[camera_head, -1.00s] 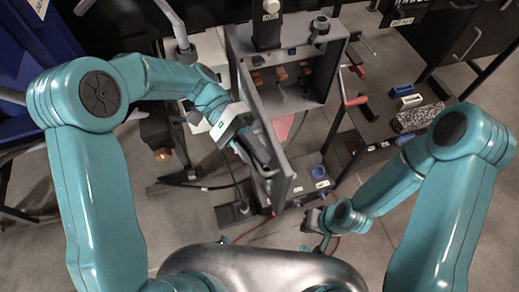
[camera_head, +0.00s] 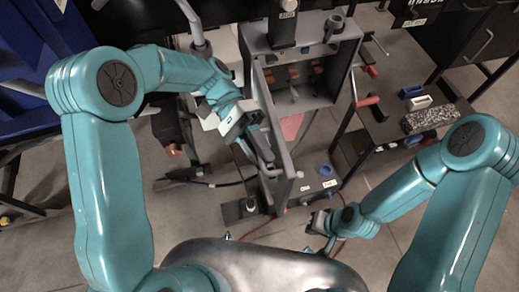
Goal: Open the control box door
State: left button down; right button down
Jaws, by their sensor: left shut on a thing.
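The grey control box (camera_head: 345,50) stands at top centre, with its inside and several orange-brown parts in view. Its door (camera_head: 283,158) stands open, swung out towards me from the box's left side and seen nearly edge-on. My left gripper (camera_head: 264,158) is at the door's outer face, near its free edge, and is shut on the door's handle; the handle itself is mostly hidden by the fingers. My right gripper (camera_head: 318,224) is low at centre right, apart from the door and below it; its fingers are too small to tell open from shut.
A dark bench to the right holds a red-handled lever (camera_head: 366,101), a blue block (camera_head: 411,91), a white block (camera_head: 418,103) and a speckled block (camera_head: 430,118). A blue knob (camera_head: 325,170) sits on a low unit beside the door.

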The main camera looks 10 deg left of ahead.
pick_arm(q)
jog(key=c, duration=1.4)
grip_release()
jog(key=shift+c, duration=0.2)
notch_tip(320, 180, up, 20)
jog(key=p, duration=0.1)
